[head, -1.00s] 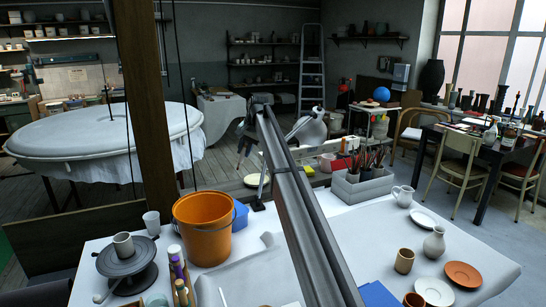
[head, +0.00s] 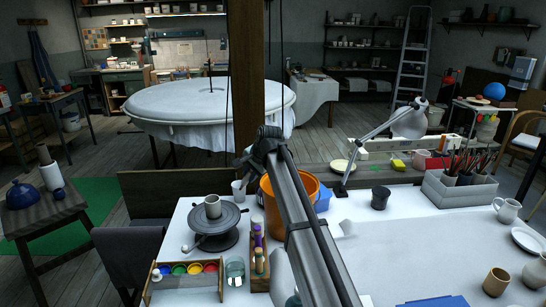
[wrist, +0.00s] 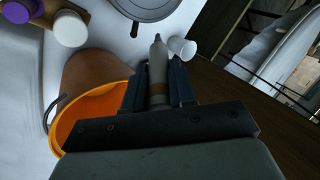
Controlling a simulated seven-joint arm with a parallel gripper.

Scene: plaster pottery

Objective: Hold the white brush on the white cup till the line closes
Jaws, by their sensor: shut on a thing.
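My gripper (wrist: 159,85) is shut on the brush (wrist: 157,62), which looks pale grey with a brown band and a narrow darker tip pointing away from my jaws. In the head view my gripper (head: 246,165) is small, behind the wheel and beside the orange bucket; the brush is hard to make out there. Contact with either cup cannot be told.
The orange bucket (head: 270,207) is close beside my gripper. A paint tray (head: 187,270), a glass jar (head: 235,270) and bottles (head: 259,250) stand in front of the turntable. A lamp (head: 388,128) and a dark cup (head: 380,198) are to the right. The white table's middle right is clear.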

